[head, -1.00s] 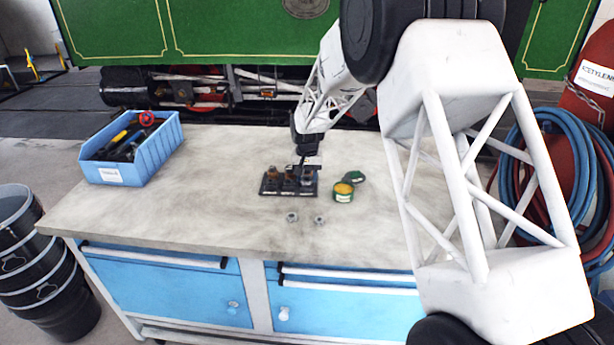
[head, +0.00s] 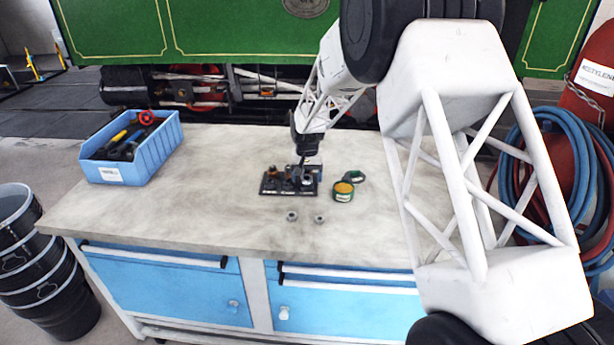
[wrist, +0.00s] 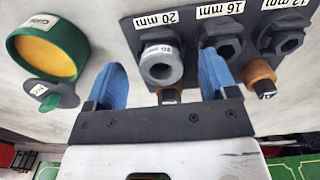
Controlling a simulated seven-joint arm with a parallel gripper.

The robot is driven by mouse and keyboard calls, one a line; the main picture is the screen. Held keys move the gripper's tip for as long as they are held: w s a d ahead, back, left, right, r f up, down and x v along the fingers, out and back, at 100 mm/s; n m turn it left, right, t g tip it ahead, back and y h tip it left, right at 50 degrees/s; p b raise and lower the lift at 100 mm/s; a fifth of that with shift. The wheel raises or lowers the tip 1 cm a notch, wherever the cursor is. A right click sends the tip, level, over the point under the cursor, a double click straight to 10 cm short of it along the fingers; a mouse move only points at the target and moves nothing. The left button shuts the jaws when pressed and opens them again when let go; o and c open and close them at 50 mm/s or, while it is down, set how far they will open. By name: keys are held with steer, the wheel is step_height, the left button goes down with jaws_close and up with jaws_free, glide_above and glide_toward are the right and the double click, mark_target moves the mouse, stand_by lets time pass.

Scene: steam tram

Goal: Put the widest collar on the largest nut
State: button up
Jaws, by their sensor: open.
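A dark board (head: 268,187) on the bench carries black hex nuts in a row marked 20 mm, 16 mm and 12 mm. In the wrist view, a wide grey collar (wrist: 160,65) with a small label sits at the 20 mm place, over the largest nut, whose dark edge shows behind it. Whether it is fully seated is unclear. The 16 mm nut (wrist: 222,40) and 12 mm nut (wrist: 279,38) show bare tops. My gripper (wrist: 163,82) is open, its blue fingers on either side of the collar with gaps. It also shows over the board's right end in the head view (head: 304,170).
Copper-coloured pieces (wrist: 262,76) stand along the board close to my fingers. Two small grey rings or nuts (head: 292,216) lie in front. A blue tool bin (head: 150,160) stands left.

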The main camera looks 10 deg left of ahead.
steer(key=shift+r, duration=0.2)
step_height(320, 180, up, 7)
steer(key=shift+f, duration=0.15)
stand_by(1.2)
stand_by(0.7)
steer(key=s+d+r+t, duration=0.1)
steer(key=s+d+r, duration=0.8)
steer(key=s, duration=0.3)
steer(key=s+d+r, duration=0.8)
steer(key=s+d, duration=0.1)
steer(key=s, duration=0.3)
steer(key=s+d, duration=0.4)
steer(key=s, duration=1)
steer(key=s+d+f+t, duration=0.1)
steer(key=s+d, duration=0.4)
steer(key=s, duration=1)
steer(key=shift+d+m+t, duration=0.15)
steer(key=shift+m+t, duration=0.15)
steer(key=shift+m, duration=0.1)
